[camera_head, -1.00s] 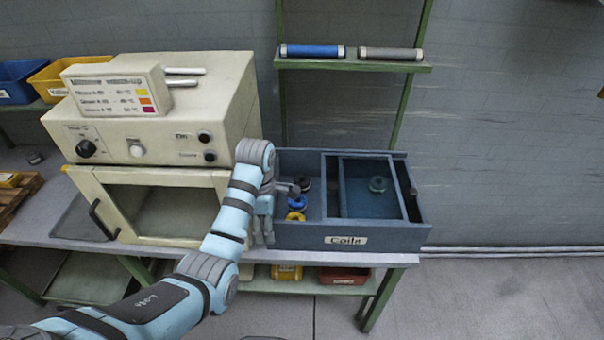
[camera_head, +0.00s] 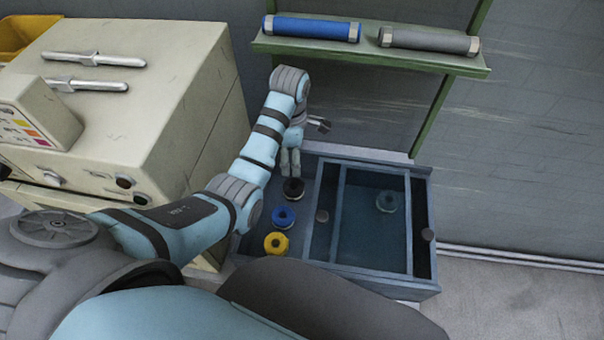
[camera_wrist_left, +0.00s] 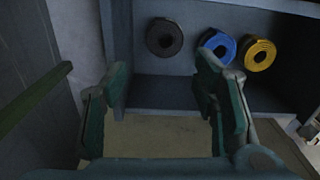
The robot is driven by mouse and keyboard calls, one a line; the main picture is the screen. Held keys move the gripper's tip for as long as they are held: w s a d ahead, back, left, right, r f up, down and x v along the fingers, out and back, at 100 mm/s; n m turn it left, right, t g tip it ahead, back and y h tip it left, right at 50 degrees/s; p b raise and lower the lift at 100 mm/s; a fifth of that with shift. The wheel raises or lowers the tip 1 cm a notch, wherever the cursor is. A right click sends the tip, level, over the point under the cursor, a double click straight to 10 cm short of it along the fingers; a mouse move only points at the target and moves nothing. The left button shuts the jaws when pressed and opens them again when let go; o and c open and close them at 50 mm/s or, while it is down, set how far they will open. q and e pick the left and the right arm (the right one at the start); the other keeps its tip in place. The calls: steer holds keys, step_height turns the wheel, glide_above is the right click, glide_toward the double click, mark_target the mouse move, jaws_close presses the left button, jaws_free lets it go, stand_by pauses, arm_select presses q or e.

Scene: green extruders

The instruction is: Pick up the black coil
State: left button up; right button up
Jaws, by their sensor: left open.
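The black coil (camera_head: 293,189) lies in the left compartment of the blue-grey coil box, at the back of a row with a blue coil (camera_head: 284,217) and a yellow coil (camera_head: 276,243). In the left wrist view the black coil (camera_wrist_left: 164,37) is at the top, ahead of the fingers and apart from them, with the blue coil (camera_wrist_left: 216,45) and yellow coil (camera_wrist_left: 257,54) to its right. My left gripper (camera_head: 291,162) is just behind the black coil in the head view. Its two fingers (camera_wrist_left: 165,95) are apart with nothing between them. My right gripper is not in view.
A cream machine (camera_head: 150,110) stands to the left. A green shelf (camera_head: 370,56) above holds a blue roll (camera_head: 312,29) and a grey roll (camera_head: 429,41).

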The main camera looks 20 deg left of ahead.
arm_select(q)
glide_toward(293, 187)
steer(key=s, duration=0.2)
steer(key=f, duration=0.2)
steer(key=f+b, duration=0.1)
steer(key=f, duration=0.1)
steer(key=w+f+b, duration=0.1)
steer(key=f, duration=0.1)
steer(key=shift+d+f, duration=0.2)
steer(key=shift+d, duration=0.15)
steer(key=shift+s+d+f+b, duration=0.2)
steer(key=shift+s+f+b, duration=0.2)
steer(key=shift+s+f, duration=0.2)
steer(key=shift+w+f, duration=0.1)
steer(key=shift+w, duration=0.15)
steer(key=shift+w+a+f, duration=0.15)
steer(key=shift+w+a, duration=0.05)
steer(key=shift+w, duration=0.2)
steer(key=shift+c, duration=1.3)
steer(key=c, duration=0.6)
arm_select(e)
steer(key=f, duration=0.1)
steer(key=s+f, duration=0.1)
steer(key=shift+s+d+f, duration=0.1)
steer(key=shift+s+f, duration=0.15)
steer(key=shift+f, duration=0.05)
